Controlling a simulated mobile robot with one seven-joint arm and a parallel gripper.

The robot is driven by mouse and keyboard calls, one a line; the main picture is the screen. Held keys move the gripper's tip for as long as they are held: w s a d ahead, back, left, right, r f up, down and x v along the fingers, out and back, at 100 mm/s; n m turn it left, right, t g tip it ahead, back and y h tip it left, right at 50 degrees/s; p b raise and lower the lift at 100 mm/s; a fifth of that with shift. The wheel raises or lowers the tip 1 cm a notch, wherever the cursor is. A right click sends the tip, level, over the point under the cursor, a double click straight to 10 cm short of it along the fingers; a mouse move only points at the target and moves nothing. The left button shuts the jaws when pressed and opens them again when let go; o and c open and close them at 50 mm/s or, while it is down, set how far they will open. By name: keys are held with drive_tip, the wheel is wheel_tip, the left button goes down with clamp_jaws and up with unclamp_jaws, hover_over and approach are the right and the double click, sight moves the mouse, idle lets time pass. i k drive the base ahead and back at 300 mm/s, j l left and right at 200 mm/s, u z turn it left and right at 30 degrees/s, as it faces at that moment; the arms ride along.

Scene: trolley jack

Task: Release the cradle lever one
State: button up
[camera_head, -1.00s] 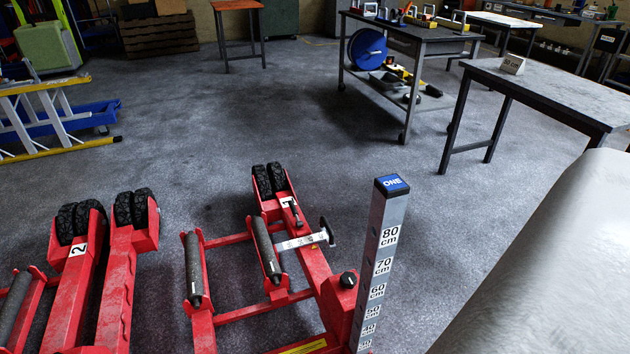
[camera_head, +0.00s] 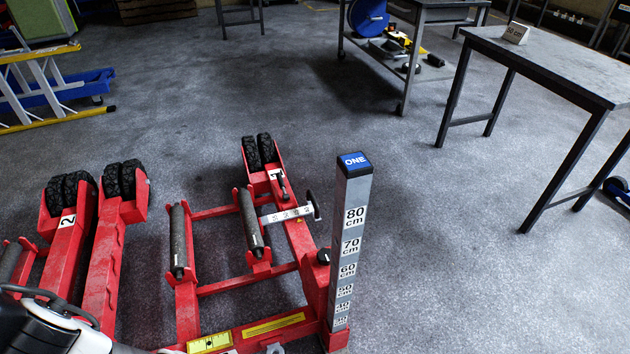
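The red trolley jack one (camera_head: 312,290) stands on the floor at the lower middle, with a grey post (camera_head: 348,240) capped by a blue ONE label and marked in cm. Near its wheels a short black handle (camera_head: 283,188) sits by a white label 1. A black T-shaped handle (camera_head: 315,205) stands at the end of a white marked strip (camera_head: 287,215). A black knob (camera_head: 323,256) is at the post's left. I cannot tell which of these is the cradle lever. A white and black part of my arm shows at the lower left; my gripper's fingers are not seen.
A second red jack (camera_head: 92,245) labelled 2 stands close on the left. Two dark rollers (camera_head: 250,222) lie along jack one's frame. A grey table (camera_head: 550,65) stands at the upper right, a yellow ladder (camera_head: 35,90) at the left.

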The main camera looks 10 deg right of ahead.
sight(282, 184)
drive_tip(key=i+l+z, duration=0.1)
drive_tip(key=l, duration=0.25)
drive_tip(key=i+l, duration=0.1)
drive_tip(key=l, duration=0.25)
drive_tip(key=i+l+z, duration=0.3)
drive_tip(key=l, duration=0.15)
drive_tip(key=i+l+z, duration=0.8)
drive_tip(key=i+l, duration=0.15)
drive_tip(key=i, duration=0.2)
drive_tip(key=i+u, duration=0.35)
drive_tip(key=i, duration=0.15)
drive_tip(key=i+l+u, duration=0.15)
drive_tip(key=i+u, duration=1.25)
drive_tip(key=i+l+u, duration=0.1)
drive_tip(key=i+u, duration=0.2)
drive_tip(key=u, duration=0.2)
drive_tip(key=i+l+u, duration=0.2)
drive_tip(key=u, duration=0.3)
drive_tip(key=i+l+u, duration=0.6)
drive_tip(key=l, duration=0.25)
drive_tip(key=i, duration=0.05)
